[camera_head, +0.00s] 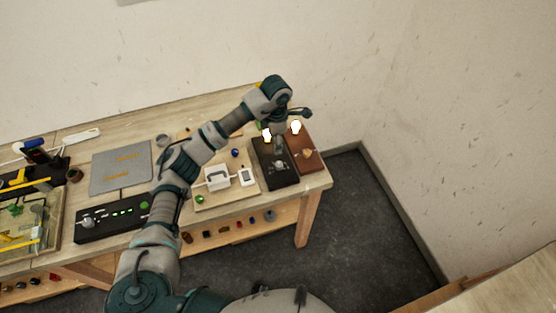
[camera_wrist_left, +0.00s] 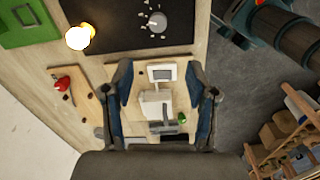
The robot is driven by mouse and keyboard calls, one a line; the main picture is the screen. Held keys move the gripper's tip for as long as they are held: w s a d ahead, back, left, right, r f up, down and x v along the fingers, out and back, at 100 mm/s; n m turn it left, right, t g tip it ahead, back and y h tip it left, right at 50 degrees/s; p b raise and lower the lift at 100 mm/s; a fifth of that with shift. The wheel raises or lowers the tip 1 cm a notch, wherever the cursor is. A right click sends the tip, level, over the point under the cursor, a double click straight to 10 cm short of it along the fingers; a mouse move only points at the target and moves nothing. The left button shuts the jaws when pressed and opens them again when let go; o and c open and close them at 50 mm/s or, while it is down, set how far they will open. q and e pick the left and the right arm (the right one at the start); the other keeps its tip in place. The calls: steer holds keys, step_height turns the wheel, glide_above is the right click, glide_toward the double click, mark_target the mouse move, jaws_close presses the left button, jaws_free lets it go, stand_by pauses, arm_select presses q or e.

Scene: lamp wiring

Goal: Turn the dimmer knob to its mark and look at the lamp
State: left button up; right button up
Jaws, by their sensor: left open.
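The dimmer knob (camera_head: 280,164) is a round grey knob on a black panel (camera_head: 267,178) near the table's right end. In the left wrist view the knob (camera_wrist_left: 157,23) sits at the top, with pale tick marks around it on the black panel (camera_wrist_left: 105,22). A lit bulb (camera_head: 267,133) glows at the panel's far end, and it shows in the wrist view too (camera_wrist_left: 78,37). My left gripper (camera_wrist_left: 160,70) is open and empty, its fingers apart. In the head view it hangs above the panel, apart from the knob as far as I can tell. My right gripper is not in view.
A second lit bulb (camera_head: 295,127) stands by a brown board (camera_head: 311,161) on the right. A wooden board with a white switch box (camera_head: 217,178) lies left of the panel. A grey mat (camera_head: 120,166) and a black control strip (camera_head: 112,218) lie farther left.

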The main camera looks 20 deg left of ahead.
arm_select(q)
glide_above(279, 164)
steer(key=f, duration=0.7)
steer(key=shift+w+a+f+p, duration=0.25)
steer(key=shift+f+p, duration=0.05)
steer(key=shift+p, duration=0.05)
steer(key=f, duration=0.3)
steer(key=d+f, duration=0.1)
steer(key=shift+s+f, duration=0.3)
steer(key=shift+f, duration=0.1)
steer(key=shift+w+a+f, duration=0.1)
steer(key=shift+a+f, duration=0.1)
steer(key=shift+f, duration=0.35)
steer(key=shift+a, duration=0.25)
steer(key=c, duration=0.5)
steer(key=shift+d, duration=0.15)
jaws_close()
